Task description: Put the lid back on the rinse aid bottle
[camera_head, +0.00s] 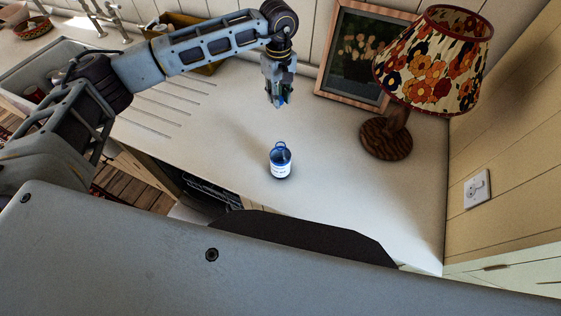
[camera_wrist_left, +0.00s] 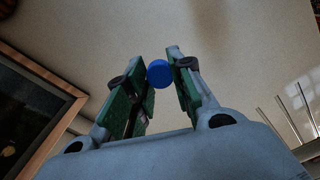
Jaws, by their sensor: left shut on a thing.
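The rinse aid bottle (camera_head: 281,163) stands upright on the pale worktop in the head view, blue with a white label. A ring shape shows at its top. My left gripper (camera_head: 279,101) is above the worktop, beyond the bottle and apart from it. It is shut on the round blue lid (camera_wrist_left: 159,74), which sits between the green-padded fingertips in the left wrist view. In the head view the lid is mostly hidden by the fingers. The bottle does not show in the wrist view. My right gripper is in neither view.
A table lamp (camera_head: 386,138) with a floral shade and a framed picture (camera_head: 327,73) stand right of my left gripper. A sink (camera_head: 52,65) and a yellowish container (camera_head: 204,67) are at the left. The worktop (camera_head: 330,190) around the bottle is clear.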

